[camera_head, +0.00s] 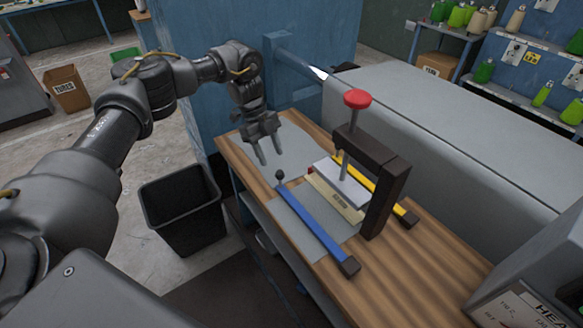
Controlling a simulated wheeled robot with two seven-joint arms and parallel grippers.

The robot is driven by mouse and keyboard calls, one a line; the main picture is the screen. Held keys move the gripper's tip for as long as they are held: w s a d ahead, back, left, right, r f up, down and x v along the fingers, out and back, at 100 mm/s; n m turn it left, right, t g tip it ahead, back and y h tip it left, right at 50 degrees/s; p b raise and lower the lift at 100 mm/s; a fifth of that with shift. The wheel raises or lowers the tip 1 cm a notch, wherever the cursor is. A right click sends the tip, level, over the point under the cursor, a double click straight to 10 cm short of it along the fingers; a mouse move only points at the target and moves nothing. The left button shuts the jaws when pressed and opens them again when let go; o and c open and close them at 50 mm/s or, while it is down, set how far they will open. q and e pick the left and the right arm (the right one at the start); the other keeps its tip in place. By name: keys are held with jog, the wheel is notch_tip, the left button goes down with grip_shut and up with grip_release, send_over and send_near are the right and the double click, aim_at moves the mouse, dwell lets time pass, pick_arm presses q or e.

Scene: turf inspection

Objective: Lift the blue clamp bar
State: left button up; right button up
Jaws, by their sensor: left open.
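The blue clamp bar (311,222) lies along the near left side of the wooden table (413,270). It has a dark ball knob (280,175) at its far end and a dark block (349,266) at its near end. My left gripper (270,157) is open and empty, fingers pointing down, above the far part of the table, just beyond the knob. It looks apart from the bar. My right gripper is not in view.
A dark press frame (384,189) with a red knob (357,98) stands right of the bar. A yellow bar (382,193) lies behind it. A black bin (180,207) stands left of the table. A grey machine housing (440,130) runs behind.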

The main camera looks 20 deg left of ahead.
aim_at(284, 186)
pick_arm(q)
jog(key=shift+s+d+f+p, duration=0.35)
jog(key=shift+d+f+p, duration=0.2)
jog(key=shift+d+f, duration=0.1)
jog(key=p+x, duration=0.2)
jog(key=x, duration=0.5)
jog(key=shift+w+f, duration=0.15)
jog(key=shift+d+f+p, duration=0.2)
jog(key=shift+f+p, duration=0.1)
jog(key=shift+f, duration=0.3)
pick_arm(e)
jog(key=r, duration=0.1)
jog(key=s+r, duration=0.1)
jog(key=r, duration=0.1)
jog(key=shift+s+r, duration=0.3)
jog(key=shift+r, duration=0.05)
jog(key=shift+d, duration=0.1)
pick_arm(q)
jog(key=shift+c, duration=0.7)
grip_shut()
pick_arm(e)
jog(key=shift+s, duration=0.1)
